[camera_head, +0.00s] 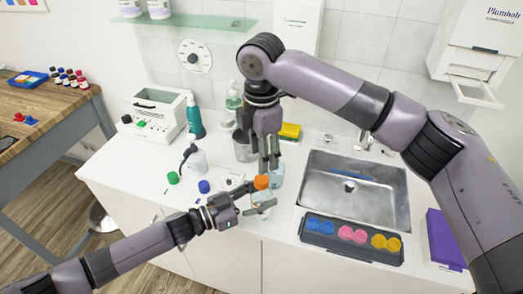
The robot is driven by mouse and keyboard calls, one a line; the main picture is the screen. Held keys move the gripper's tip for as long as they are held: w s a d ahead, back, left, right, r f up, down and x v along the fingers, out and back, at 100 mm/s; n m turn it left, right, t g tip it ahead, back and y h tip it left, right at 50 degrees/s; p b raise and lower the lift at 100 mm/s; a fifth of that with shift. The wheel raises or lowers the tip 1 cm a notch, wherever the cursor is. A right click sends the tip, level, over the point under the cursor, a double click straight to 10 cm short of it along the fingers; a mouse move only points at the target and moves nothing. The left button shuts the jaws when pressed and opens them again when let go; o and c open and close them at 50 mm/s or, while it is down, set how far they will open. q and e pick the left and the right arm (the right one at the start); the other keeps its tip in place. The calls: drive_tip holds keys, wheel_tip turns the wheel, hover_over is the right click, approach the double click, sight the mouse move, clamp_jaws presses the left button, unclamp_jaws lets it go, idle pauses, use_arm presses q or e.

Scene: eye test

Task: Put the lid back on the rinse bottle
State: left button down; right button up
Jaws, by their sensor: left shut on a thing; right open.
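An orange lid (261,182) shows at the top of a pale, see-through bottle (262,212), which looks like the rinse bottle, on the white counter. I cannot tell whether the lid is seated or tilted. My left gripper (264,196) comes in from the left and is shut on the bottle just below the lid, with its fingers hiding part of it. My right gripper (269,168) points down from above, open, with its fingertips close to the lid. I cannot tell if they touch it. A green lid (173,178) and a blue lid (204,187) lie to the left.
A white bottle (194,160) and a teal bottle (195,119) stand behind the loose lids. A metal sink (340,205) is to the right. A dark tray (350,250) with coloured pieces lies in front of it. A purple box (443,240) stands at far right.

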sight(261, 179)
wheel_tip(261, 179, down, 8)
drive_tip(key=shift+r, duration=0.1)
idle(0.4)
clamp_jaws()
drive_tip(key=m, duration=1.1)
drive_tip(key=shift+o, duration=0.3)
unclamp_jaws()
